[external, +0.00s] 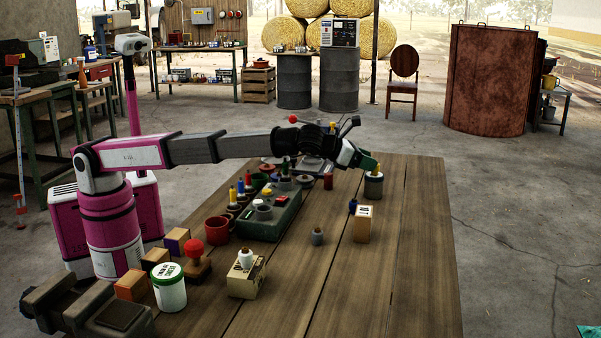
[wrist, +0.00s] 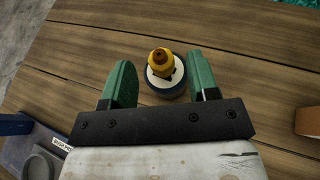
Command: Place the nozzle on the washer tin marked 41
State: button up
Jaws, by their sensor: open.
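A yellow nozzle with a brown tip (wrist: 160,60) stands upright on a round, dark tin with a pale top (wrist: 177,91). The tin's top has a black marking, partly hidden by the nozzle and too small to read. In the external view the nozzle (external: 377,168) and the tin (external: 374,188) are at the far right part of the table. My gripper (wrist: 160,66) is open, with one green finger on each side of the nozzle and a visible gap to both. In the external view my gripper (external: 369,164) is at the nozzle's height.
A wooden block with a printed label (external: 362,226) stands in front of the tin, beside a small dark blue object (external: 353,206). A small grey piece (external: 317,237) stands to the left. A green case (external: 262,222) with several coloured pieces is further left. The table's right side (external: 420,230) is clear.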

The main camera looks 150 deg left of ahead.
jog(key=v, duration=0.9)
